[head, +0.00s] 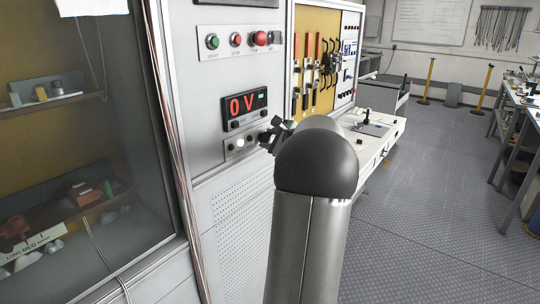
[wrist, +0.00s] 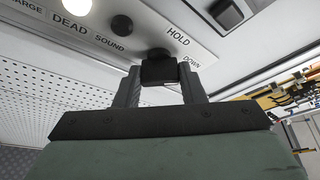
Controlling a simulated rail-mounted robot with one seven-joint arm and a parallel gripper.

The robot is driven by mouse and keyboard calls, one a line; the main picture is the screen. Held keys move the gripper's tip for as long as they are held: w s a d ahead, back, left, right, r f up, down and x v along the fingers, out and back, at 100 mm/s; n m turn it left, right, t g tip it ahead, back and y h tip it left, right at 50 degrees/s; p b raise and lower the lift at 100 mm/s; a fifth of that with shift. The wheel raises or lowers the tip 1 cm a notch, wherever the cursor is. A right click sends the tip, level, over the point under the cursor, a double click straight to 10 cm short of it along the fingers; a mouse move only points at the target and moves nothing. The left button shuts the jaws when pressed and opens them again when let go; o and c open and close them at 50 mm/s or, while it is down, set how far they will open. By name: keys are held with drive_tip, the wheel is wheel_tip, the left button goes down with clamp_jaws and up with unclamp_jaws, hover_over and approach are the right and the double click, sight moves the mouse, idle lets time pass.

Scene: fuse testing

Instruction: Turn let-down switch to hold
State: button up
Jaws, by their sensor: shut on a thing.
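The let-down switch is a black rotary knob (wrist: 158,54) on the light panel, in the upper middle of the wrist view. The printed labels "HOLD" and "DOWN" are to its right in that view. My gripper (wrist: 158,74) has its two grey fingers closed on either side of the knob, from below in this view. I cannot tell which label the knob points at. In the head view, my gripper (head: 272,134) is against the small panel under the red "0 V" display (head: 244,104). The switch is hidden there by the gripper and my arm.
A lit white lamp (wrist: 76,5) is left of the switch, near the labels "DEAD" and "SOUND". Buttons (head: 236,39) are higher on the cabinet. A white bench (head: 372,126) stands to the right, with open floor (head: 430,190) beyond.

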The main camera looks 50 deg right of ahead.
drive_tip(key=f+n+b, duration=0.1)
drive_tip(key=b, duration=0.4)
drive_tip(key=n+h+b, duration=0.1)
drive_tip(key=b, duration=0.4)
drive_tip(key=shift+a+f+n+t, duration=0.1)
drive_tip(key=shift+f+n+t, duration=0.2)
drive_tip(key=shift+f+t, duration=0.1)
drive_tip(key=n+b, duration=0.1)
drive_tip(key=b, duration=0.3)
drive_tip(key=n+t+h+b, duration=0.1)
drive_tip(key=n+b, duration=0.1)
drive_tip(key=b, duration=0.3)
drive_tip(key=r+n+h+b, duration=0.1)
drive_tip(key=b, duration=0.4)
drive_tip(key=shift+n+t, duration=0.3)
drive_tip(key=shift+n, duration=0.1)
drive_tip(key=shift+r, duration=0.1)
drive_tip(key=o, duration=1)
drive_tip(key=shift+s, duration=0.15)
drive_tip(key=v, duration=1.7)
